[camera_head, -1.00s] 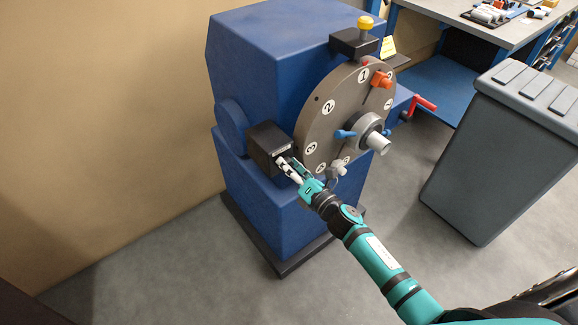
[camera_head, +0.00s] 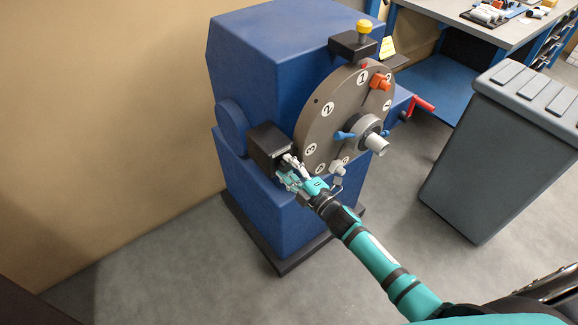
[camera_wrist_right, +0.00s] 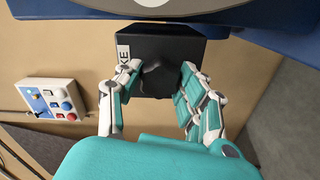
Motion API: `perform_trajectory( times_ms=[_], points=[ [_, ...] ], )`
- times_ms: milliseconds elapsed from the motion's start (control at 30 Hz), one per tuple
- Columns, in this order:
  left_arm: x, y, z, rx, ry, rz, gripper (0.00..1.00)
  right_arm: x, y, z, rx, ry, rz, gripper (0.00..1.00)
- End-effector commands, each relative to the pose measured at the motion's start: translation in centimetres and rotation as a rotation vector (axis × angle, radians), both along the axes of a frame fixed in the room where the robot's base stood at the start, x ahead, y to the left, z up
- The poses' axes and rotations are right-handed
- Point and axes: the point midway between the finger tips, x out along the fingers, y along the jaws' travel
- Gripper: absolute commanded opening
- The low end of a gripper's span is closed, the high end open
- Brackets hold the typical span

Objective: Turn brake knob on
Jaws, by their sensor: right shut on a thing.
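The black brake box (camera_head: 266,146) is on the front of the blue machine (camera_head: 262,60), left of the round numbered plate. In the right wrist view, the box (camera_wrist_right: 185,47) bears a white label whose end reads "KE". Its dark knob (camera_wrist_right: 157,80) faces my wrist camera. My right gripper (camera_head: 288,167) is at the front of the box, shut on the knob, with its fingers on either side of it. In the head view the fingers hide most of the knob. My left gripper is not in view.
The grey numbered plate (camera_head: 330,103) with blue handles is close to the right of the box. A red crank (camera_head: 423,104) is farther right. A grey bin (camera_head: 500,150) stands to the right. A control box with buttons (camera_wrist_right: 52,101) is on the wall.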

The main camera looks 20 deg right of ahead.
Motion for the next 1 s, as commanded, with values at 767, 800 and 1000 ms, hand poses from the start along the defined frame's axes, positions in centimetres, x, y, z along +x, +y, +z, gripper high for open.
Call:
perform_trajectory(
  times_ms=[767,800,1000],
  points=[
    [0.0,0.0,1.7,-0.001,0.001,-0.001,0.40,0.0,0.0,-0.2,0.683,0.250,-0.001,0.07],
    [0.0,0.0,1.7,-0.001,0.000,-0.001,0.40,-0.1,0.0,-0.2,0.716,0.263,-0.001,0.07],
    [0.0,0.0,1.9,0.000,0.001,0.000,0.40,-0.1,0.0,-0.3,0.853,0.314,-0.002,0.07]
  ],
)
